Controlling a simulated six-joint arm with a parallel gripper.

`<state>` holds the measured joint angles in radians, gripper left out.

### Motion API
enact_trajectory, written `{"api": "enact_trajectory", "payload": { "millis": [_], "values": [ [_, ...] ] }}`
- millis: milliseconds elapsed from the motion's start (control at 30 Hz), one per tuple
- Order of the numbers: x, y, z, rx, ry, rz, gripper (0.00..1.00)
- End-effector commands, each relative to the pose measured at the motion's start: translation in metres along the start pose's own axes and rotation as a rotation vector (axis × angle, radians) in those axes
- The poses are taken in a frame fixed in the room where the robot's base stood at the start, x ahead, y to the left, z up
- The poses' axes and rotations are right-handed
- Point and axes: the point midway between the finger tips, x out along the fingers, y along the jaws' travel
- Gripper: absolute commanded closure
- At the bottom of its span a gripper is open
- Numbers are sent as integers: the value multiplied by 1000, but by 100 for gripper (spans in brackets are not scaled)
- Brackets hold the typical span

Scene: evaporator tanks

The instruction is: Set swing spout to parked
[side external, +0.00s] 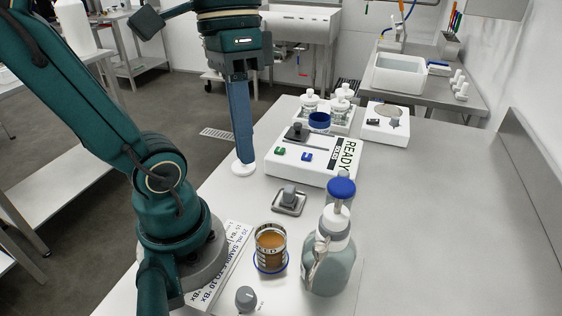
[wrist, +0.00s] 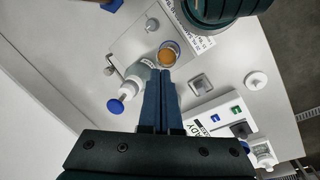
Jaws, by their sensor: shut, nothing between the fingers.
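I cannot tell for certain which part is the swing spout, and no parked mark is readable. My gripper (side external: 247,158) is shut and empty, pointing down near a white round disc (side external: 243,169). In the wrist view its fingertips (wrist: 161,76) appear just below the beaker, but the disc (wrist: 256,80) lies well to the right of them.
A beaker of brown liquid (side external: 271,248) stands left of the bottle, near a grey knob (side external: 246,298). A white READY panel (side external: 315,163) with green and blue switches lies behind. Jars in a tray (side external: 340,108) and a white box (side external: 386,124) stand farther back. The bench's right side is clear.

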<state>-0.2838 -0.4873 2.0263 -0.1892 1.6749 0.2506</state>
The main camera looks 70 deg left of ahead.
Motion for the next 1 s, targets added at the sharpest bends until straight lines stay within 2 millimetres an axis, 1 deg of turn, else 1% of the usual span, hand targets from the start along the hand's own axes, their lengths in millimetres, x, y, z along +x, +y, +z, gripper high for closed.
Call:
{"api": "enact_trajectory", "payload": {
  "millis": [33, 100, 200, 333, 500, 667, 767, 1000],
  "values": [
    [-4, 8, 2, 146, 58, -30, 100],
    [-8, 19, 5, 323, 127, -60, 100],
    [-15, 32, 12, 528, 210, -81, 100],
    [-21, 45, 26, 689, 271, -79, 100],
    [-22, 52, 36, 778, 290, -64, 100],
    [-15, 53, 36, 788, 284, -61, 100],
    [-5, 53, 33, 788, 282, -60, 100],
    [32, 55, 23, 787, 277, -62, 100]
  ]
}}
